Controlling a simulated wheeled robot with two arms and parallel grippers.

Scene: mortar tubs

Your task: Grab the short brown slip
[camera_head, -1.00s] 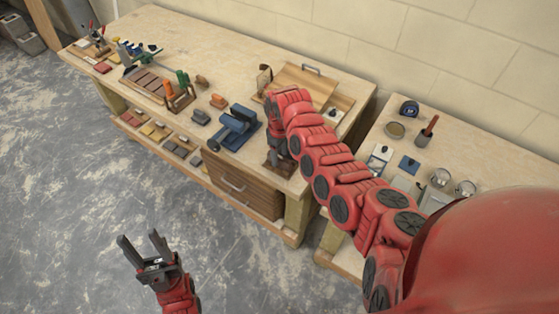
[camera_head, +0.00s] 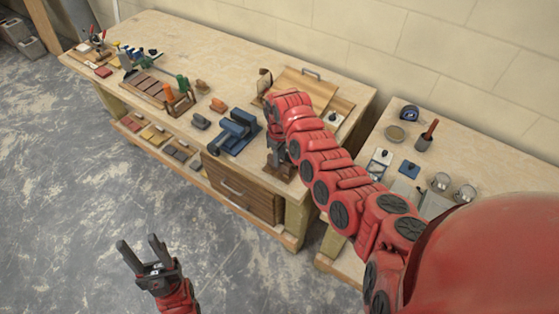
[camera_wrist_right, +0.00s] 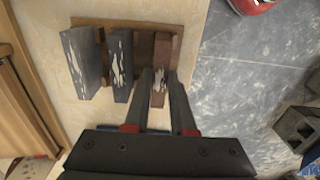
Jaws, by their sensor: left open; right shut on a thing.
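In the right wrist view a reddish-brown slip (camera_wrist_right: 161,68) with white smears stands at the right end of a small brown wooden rack (camera_wrist_right: 188,24). My right gripper (camera_wrist_right: 162,84) is shut on this slip, one finger on each side of its near end. A dark blue-grey slip (camera_wrist_right: 119,66) and a grey slip (camera_wrist_right: 84,64) stand to its left in the rack. In the head view my right gripper (camera_head: 276,146) is at the bench's front right, largely hidden by its own arm. My left gripper (camera_head: 143,255) is open and empty above the floor, away from the bench.
A blue vise-like tool (camera_head: 236,130) stands left of my right gripper. A second bench (camera_head: 453,145) at right holds cups and small tools.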

